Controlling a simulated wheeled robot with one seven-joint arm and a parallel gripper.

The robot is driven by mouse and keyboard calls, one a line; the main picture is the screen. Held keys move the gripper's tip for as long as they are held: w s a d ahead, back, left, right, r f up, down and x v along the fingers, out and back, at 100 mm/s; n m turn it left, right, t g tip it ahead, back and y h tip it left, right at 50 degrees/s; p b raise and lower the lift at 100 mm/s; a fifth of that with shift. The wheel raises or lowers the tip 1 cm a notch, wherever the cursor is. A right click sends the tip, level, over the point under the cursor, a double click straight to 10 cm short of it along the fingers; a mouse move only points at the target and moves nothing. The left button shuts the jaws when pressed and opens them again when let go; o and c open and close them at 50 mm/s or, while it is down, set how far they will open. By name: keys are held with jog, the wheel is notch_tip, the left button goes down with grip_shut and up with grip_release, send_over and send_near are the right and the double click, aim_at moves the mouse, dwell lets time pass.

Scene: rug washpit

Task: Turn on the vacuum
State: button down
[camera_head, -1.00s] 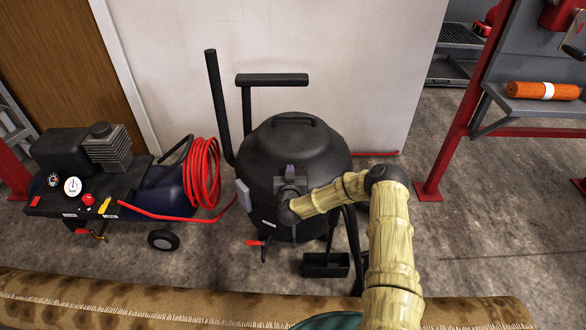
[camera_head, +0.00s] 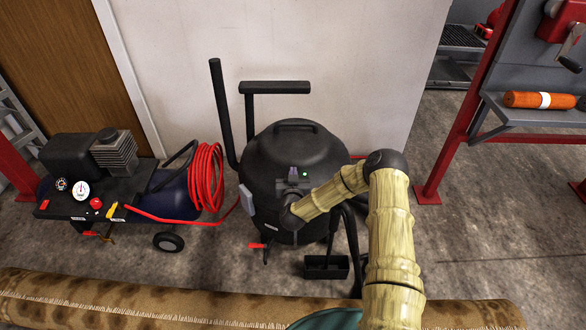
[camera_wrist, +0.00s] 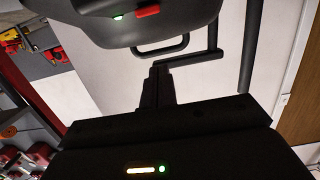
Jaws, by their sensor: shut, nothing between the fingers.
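The vacuum (camera_head: 297,148) is a black drum with a domed lid and top handle, standing against the white wall. A small green light (camera_head: 305,174) glows on its front. In the wrist view the vacuum (camera_wrist: 165,28) is at the top, upside down, with the lit green light (camera_wrist: 118,17) beside a red switch (camera_wrist: 148,11). My gripper (camera_head: 293,173) is at the vacuum's front, hiding the switch in the head view. In the wrist view my gripper (camera_wrist: 160,68) is shut and empty, its fingers pointing toward the vacuum. I cannot tell whether they touch it.
A compressor (camera_head: 80,195) with a coiled red hose (camera_head: 206,178) stands to the left. A rolled brown rug (camera_head: 130,300) lies across the front. A red-posted shelf (camera_head: 525,112) with an orange roll (camera_head: 522,99) is at right. Bare concrete floor lies between vacuum and shelf.

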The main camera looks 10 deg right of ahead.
jog(key=r+p+v, duration=0.1)
jog(key=v, duration=0.5)
jog(key=shift+w+r, duration=0.2)
jog(key=s+a+r+n+g+y, duration=0.4)
jog(key=r+n+g+y, duration=0.1)
jog(key=r+y, duration=0.15)
jog(key=s+d+r+m+g+h, duration=0.1)
jog(key=s+d+r+g, duration=0.25)
jog(key=s, duration=0.55)
jog(key=s+d+r+m+g+h, duration=0.1)
jog(key=s+d+r+g, duration=0.1)
jog(key=s+r, duration=0.45)
jog(key=s+d+r+m+g+h, duration=0.1)
jog(key=s+d+r+g+h, duration=0.15)
jog(key=s, duration=0.85)
notch_tip(320, 180, up, 27)
jog(key=p, duration=2.8)
jog(key=shift+w+a+r+g+y, duration=0.2)
jog(key=shift+w+r+g+y, duration=0.1)
jog(key=shift+w+y, duration=0.15)
